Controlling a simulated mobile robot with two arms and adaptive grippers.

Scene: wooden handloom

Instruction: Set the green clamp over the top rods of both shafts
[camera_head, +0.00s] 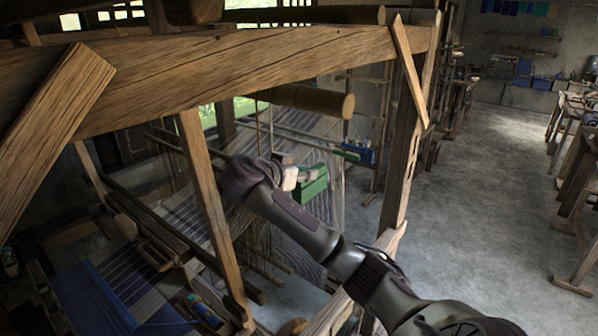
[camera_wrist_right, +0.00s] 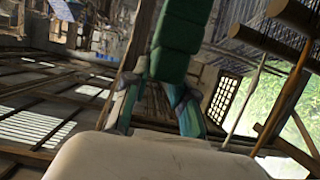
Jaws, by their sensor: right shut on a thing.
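The green clamp (camera_head: 312,184) is in the head view, at the end of my right arm, in front of the pale warp threads. My right gripper (camera_head: 288,178) is shut on it; its fingers are small and partly hidden by my wrist. In the right wrist view the green clamp (camera_wrist_right: 182,45) stands up between the two fingers of the right gripper (camera_wrist_right: 158,108). The top rods of the shafts are hard to tell apart from the other bars, and my arm hides part of that area. I see no contact between clamp and rods. My left gripper is not in view.
A heavy wooden beam (camera_head: 250,70) crosses the head view above my arm. A post (camera_head: 215,215) stands left of my wrist and another post (camera_head: 398,165) to the right. A blue object (camera_head: 357,152) sits behind the clamp. Open floor (camera_head: 480,190) lies to the right.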

